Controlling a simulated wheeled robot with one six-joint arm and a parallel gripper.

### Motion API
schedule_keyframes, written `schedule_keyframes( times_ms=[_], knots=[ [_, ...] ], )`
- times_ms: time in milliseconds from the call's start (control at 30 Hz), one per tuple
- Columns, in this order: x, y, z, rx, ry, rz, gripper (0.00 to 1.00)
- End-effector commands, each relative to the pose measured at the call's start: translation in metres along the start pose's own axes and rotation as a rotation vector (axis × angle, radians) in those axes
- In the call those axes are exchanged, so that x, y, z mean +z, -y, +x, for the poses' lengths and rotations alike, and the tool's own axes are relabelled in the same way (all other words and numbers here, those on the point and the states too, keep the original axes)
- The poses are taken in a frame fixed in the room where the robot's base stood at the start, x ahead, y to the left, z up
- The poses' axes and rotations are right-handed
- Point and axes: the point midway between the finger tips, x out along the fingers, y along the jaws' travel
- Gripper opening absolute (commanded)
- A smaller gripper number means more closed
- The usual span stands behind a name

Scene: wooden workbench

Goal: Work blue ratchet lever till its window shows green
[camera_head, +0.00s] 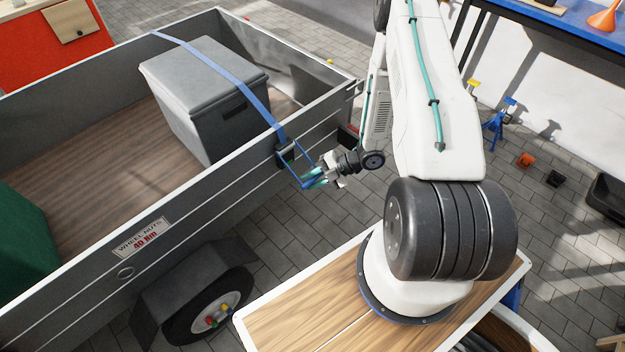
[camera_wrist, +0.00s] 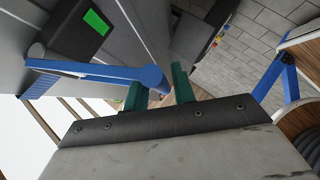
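The blue ratchet lever (camera_head: 307,184) hangs outside the grey trailer's side wall, below the ratchet body (camera_head: 285,153) at the end of the blue strap (camera_head: 222,71). In the wrist view, the ratchet's window (camera_wrist: 97,22) shows bright green on a dark housing. The lever (camera_wrist: 95,70) runs from a round pivot at the left toward my fingers. My gripper (camera_head: 317,178) is at the lever's outer end. In the wrist view, its two teal fingers (camera_wrist: 160,90) stand apart with the lever's end between them. Whether they press on it is unclear.
The strap crosses a lidded grey box (camera_head: 205,95) in the trailer (camera_head: 215,177). The trailer wheel (camera_head: 210,305) and fender are at the lower left. A blue jack stand (camera_head: 494,128) and small items stand on the paved floor at the right. The paving beside the trailer is clear.

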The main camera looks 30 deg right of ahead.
Motion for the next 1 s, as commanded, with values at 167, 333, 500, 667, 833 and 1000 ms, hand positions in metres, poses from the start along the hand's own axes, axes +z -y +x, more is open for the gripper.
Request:
schedule_keyframes(
  times_ms=[167,333,500,667,833,1000],
  knots=[
    [0.000,0.000,0.000,0.000,0.000,0.000,0.38],
    [0.000,0.000,-0.002,0.000,0.001,0.000,0.38],
    [0.001,-0.001,-0.022,0.002,0.004,0.000,0.38],
    [0.001,-0.001,-0.051,0.003,0.005,0.001,0.38],
    [0.001,0.000,-0.072,0.001,0.003,0.001,0.38],
    [0.000,0.000,-0.079,0.000,0.000,0.000,0.38]
  ],
)
